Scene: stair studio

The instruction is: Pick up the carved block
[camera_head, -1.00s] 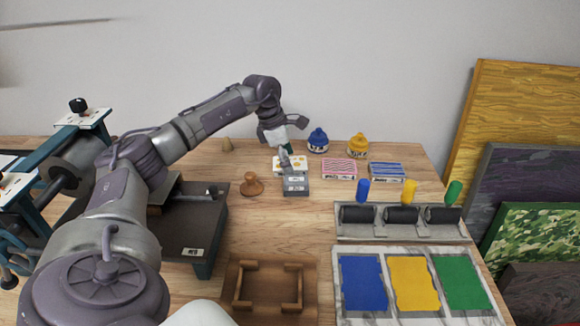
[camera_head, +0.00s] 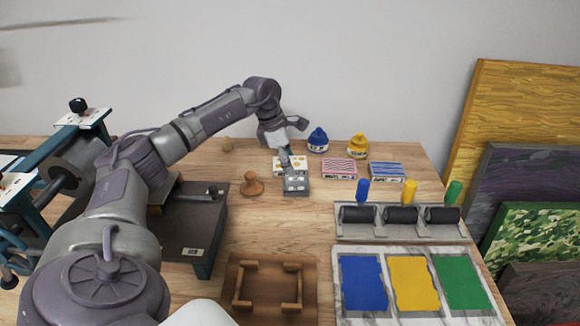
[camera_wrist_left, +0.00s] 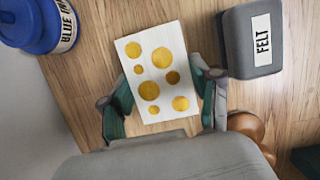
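The block with yellow dots on a white face (camera_head: 299,161) lies on the wooden table near the back, behind a grey box. It also shows in the left wrist view (camera_wrist_left: 160,72), its dotted face up. My left gripper (camera_head: 285,157) is directly above this block and partly covers it. In the left wrist view my left gripper (camera_wrist_left: 163,75) is open, with one teal finger along each long side of the block. Whether the fingers touch the block is unclear. Two similar blocks, pink-striped (camera_head: 339,168) and blue-striped (camera_head: 387,171), lie to the right. My right gripper is not in view.
The grey box labelled FELT (camera_wrist_left: 253,40) sits close beside the dotted block. A blue ink jar (camera_head: 318,141), a yellow jar (camera_head: 357,147) and a brown wooden knob (camera_head: 251,184) stand nearby. A roller rack (camera_head: 402,233) is at the right, a press at the left.

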